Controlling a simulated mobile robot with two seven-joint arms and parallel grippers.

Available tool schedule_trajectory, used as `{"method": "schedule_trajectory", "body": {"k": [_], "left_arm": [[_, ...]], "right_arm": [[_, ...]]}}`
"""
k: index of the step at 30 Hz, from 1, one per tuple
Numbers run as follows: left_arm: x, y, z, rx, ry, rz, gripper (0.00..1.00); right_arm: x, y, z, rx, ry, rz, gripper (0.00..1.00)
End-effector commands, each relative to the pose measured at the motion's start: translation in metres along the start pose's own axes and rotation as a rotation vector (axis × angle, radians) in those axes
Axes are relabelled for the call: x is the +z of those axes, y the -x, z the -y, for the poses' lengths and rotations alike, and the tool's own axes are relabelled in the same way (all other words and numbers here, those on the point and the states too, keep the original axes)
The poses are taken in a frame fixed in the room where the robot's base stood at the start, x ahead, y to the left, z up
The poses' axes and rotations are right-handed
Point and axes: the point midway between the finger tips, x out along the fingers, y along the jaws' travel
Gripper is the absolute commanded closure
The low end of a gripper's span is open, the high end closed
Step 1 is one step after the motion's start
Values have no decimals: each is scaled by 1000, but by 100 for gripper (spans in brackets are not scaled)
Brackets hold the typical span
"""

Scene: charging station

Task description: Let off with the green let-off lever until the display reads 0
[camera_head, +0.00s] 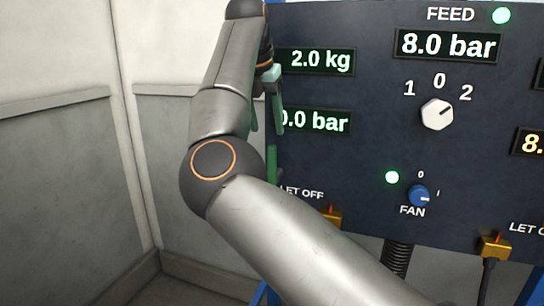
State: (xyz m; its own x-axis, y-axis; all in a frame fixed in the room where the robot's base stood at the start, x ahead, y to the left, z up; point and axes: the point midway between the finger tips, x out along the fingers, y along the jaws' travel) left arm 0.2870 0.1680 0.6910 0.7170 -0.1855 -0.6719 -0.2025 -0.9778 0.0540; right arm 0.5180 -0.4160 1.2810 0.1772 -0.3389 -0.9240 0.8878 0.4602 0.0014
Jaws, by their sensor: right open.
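The dark panel (350,170) fills the right side of the view. A display on its left reads "0.0 bar" (316,122), with its left edge cut off by my gripper. My right arm comes in from below and bends up along the panel's left edge. My right gripper (266,130) points down there, its greenish fingers apart. A green upright strip (272,162) shows just below the fingers; I cannot tell whether it is the let-off lever or whether the fingers touch it. A "LET OFF" label (302,193) is partly covered by my arm. My left gripper is out of view.
Other displays read "2.0 kg" (316,60) and "8.0 bar" (447,45). A white 0-1-2 knob (437,114) and blue fan knob (419,196) stick out. A yellow block (494,246) with a cable sits lower right. Left of my arm is free room before the pale wall (60,160).

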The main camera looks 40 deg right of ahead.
Motion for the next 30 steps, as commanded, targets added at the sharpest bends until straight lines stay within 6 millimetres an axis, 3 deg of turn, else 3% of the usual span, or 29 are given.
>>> {"method": "schedule_trajectory", "body": {"k": [6, 13, 18, 27, 30], "left_arm": [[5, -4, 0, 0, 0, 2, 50], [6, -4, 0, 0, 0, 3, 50], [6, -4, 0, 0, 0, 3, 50], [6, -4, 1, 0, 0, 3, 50], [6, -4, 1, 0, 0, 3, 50]], "right_arm": [[-1, -50, 0, -3, -1, -2, 43], [0, -85, 1, -3, 0, -1, 43], [0, -97, 1, -2, 0, 0, 43], [0, -99, 1, -2, 0, 1, 43], [0, -98, 1, -2, 0, 1, 54]]}}
